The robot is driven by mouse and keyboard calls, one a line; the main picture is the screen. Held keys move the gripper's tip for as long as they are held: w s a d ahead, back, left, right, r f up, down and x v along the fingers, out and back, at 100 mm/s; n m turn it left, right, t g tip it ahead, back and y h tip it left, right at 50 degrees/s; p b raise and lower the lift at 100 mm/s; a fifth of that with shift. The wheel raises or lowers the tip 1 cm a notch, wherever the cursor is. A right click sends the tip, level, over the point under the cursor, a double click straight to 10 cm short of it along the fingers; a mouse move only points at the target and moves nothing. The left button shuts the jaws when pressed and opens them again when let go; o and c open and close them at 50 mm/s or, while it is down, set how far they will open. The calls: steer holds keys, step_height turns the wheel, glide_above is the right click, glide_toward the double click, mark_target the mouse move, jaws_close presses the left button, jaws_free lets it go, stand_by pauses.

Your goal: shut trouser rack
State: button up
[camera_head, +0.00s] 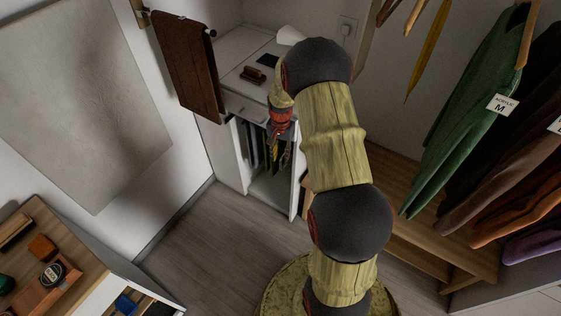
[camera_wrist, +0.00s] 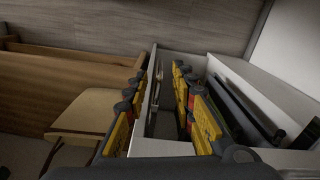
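The trouser rack (camera_head: 254,150) is a pull-out unit under the white cabinet top, with dark garments hanging in it. Its white front panel (camera_head: 298,180) stands out from the cabinet. In the wrist view the panel's upright white edge (camera_wrist: 148,112) runs between my fingers, and dark hanging garments (camera_wrist: 243,108) lie to the right. My gripper (camera_wrist: 158,80) is open, with one yellow finger on each side of the panel edge. I cannot tell whether either finger touches it. In the head view my gripper (camera_head: 272,152) is partly hidden by my wrist.
A drawer front with a handle (camera_head: 247,112) is above the rack. A brown towel (camera_head: 187,65) hangs on the left. A wooden bench (camera_head: 420,215) and hanging clothes (camera_head: 470,110) are at the right. The wooden floor (camera_head: 200,245) in front is clear.

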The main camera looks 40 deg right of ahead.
step_height(320, 180, up, 5)
stand_by(0.3)
